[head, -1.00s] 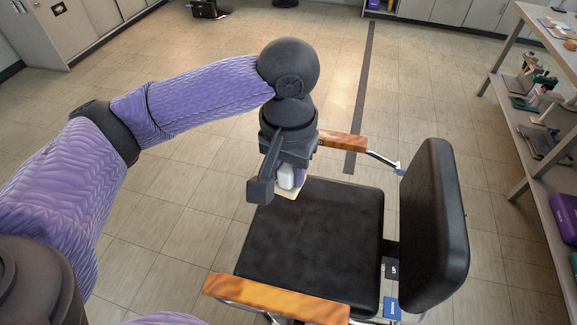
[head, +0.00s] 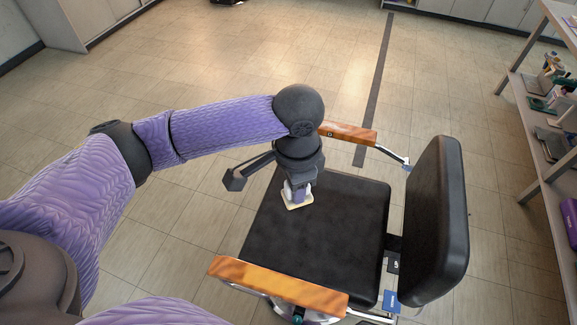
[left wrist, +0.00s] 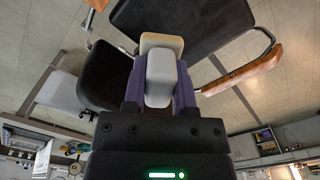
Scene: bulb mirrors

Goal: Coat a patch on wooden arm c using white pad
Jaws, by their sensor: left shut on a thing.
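My left gripper (head: 298,188) is shut on the white pad (head: 297,203), a white block with a cream base, and holds it over the black chair seat. The pad also shows between the gripper's purple fingers in the left wrist view (left wrist: 160,75). The chair has two orange-brown wooden arms. The far wooden arm (head: 350,133) lies just behind and right of my left wrist and carries a small dark mark, too small to read. The near wooden arm (head: 278,285) is at the front, apart from the pad. I cannot tell which is arm c. My right gripper is out of view.
The black seat (head: 330,240) and upright backrest (head: 435,220) belong to the chair. Blue and dark tags (head: 391,301) hang below the backrest. A shelf (head: 530,125) with tools stands at the right. The tiled floor left of the chair is clear.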

